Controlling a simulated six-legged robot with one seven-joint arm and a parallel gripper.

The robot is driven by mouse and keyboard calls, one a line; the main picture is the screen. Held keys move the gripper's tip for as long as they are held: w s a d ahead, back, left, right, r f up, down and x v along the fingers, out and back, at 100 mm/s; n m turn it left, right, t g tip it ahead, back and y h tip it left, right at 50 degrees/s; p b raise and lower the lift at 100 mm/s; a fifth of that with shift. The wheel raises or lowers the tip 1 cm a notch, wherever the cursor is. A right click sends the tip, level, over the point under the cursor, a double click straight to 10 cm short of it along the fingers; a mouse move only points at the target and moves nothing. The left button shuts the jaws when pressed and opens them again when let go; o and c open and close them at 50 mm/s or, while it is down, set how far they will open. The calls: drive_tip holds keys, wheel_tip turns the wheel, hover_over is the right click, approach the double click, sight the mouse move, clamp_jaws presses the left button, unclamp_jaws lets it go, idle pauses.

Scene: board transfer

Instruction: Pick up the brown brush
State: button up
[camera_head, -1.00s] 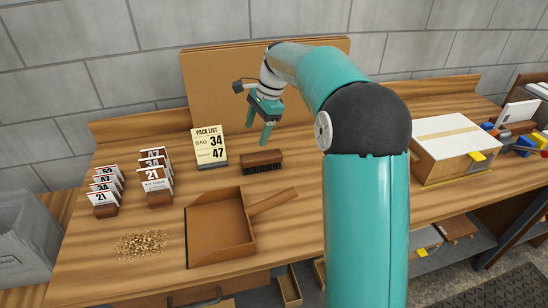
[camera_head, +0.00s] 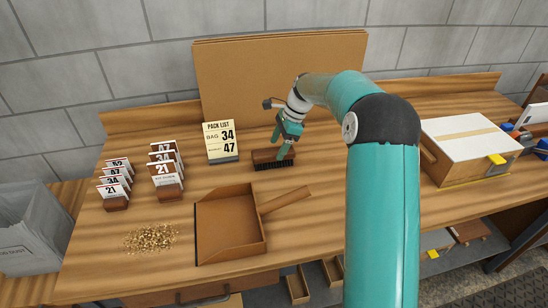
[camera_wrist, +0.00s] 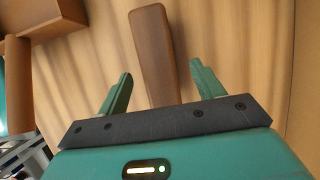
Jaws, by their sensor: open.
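In the wrist view the brush (camera_wrist: 155,55) is a long brown block that runs away from the camera between the two fingers. My gripper (camera_head: 281,149) is right above the brush, its fingers spread. In the wrist view my gripper (camera_wrist: 160,82) is open, one green finger on each side of the brush's line. I cannot tell whether the fingers touch it.
A brown dustpan (camera_head: 229,225) with its handle pointing right sits in front of the brush. The pack list stand (camera_head: 221,142) is to the left.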

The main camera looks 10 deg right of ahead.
sight(274, 151)
drive_tip(key=x, duration=0.4)
drive_tip(key=shift+s+a, duration=0.15)
drive_tip(key=shift+a, duration=0.15)
drive_tip(key=shift+a+f, duration=0.25)
drive_tip(key=shift+f, duration=0.25)
drive_tip(key=shift+f, duration=0.25)
drive_tip(key=c, duration=1.2)
drive_tip(key=shift+o, duration=0.2)
